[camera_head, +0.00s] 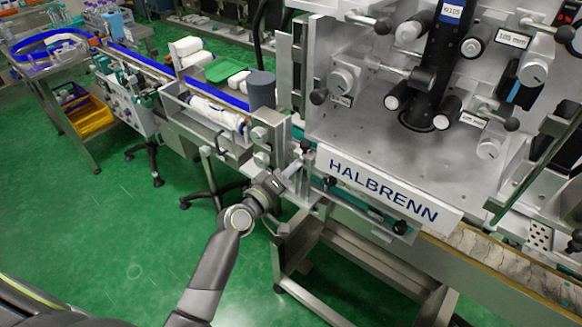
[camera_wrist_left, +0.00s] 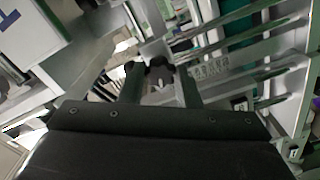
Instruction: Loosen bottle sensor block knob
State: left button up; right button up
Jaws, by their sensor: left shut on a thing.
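My left gripper (camera_head: 293,170) reaches in from the lower left to the front of the machine, at the left end of the HALBRENN plate. In the left wrist view its two dark fingers (camera_wrist_left: 160,78) stand on either side of a small dark lobed knob (camera_wrist_left: 159,66) and are shut on it. This knob is at the sensor block by the conveyor's front rail. In the head view the gripper mostly hides the held knob. My right gripper is not in view.
The white HALBRENN plate (camera_head: 383,186) is just right of my left gripper. Another black knob (camera_head: 400,227) sits on the rail below it. Green floor (camera_head: 150,240) is open at left.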

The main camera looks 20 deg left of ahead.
pick_arm(q)
jog(key=shift+r+n+p, duration=0.1)
jog(key=shift+n+p, duration=2)
jog(key=shift+n, duration=4.3)
jog(key=o, duration=1)
jog(key=shift+c, duration=0.2)
jog(key=shift+s, duration=0.15)
